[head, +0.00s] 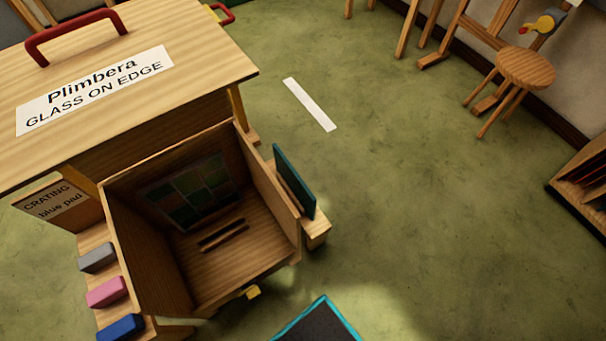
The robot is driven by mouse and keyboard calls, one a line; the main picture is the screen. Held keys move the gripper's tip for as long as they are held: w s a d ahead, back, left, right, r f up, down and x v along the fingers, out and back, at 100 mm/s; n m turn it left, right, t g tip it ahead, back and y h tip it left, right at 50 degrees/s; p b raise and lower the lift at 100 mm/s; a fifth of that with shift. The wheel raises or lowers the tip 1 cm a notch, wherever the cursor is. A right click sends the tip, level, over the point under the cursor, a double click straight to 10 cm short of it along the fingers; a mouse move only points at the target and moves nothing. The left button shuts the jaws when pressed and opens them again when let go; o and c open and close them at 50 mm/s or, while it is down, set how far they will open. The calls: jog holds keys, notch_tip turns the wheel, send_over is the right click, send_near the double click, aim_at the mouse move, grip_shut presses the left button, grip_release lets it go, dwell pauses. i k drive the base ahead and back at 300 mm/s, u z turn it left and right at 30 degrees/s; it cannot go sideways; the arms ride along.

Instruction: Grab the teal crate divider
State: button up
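A thin teal panel (294,181), which looks like the crate divider, stands on edge in a wooden holder (315,232) against the outer right side of an open wooden crate (270,165). Its broad face and top edge show. Its lower edge is hidden by the holder. Inside the crate, a dark green leaded glass panel (188,190) is at the back wall, and slotted wooden strips (221,235) lie on the floor of the crate. My gripper is not in view.
Grey (97,258), pink (106,292) and blue (121,327) pads sit on a ledge left of the crate. A wooden cabinet top with a red handle (75,33) is behind. A teal-edged dark surface (322,325) shows at the bottom. Right of the divider, the green floor (430,210) is clear.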

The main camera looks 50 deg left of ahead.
aim_at(305, 196)
jog(key=u, duration=1.85)
jog(key=k, duration=0.5)
jog(key=z, duration=1.7)
jog(key=i, duration=1.2)
jog(key=u, duration=2.65)
jog(key=i, duration=0.35)
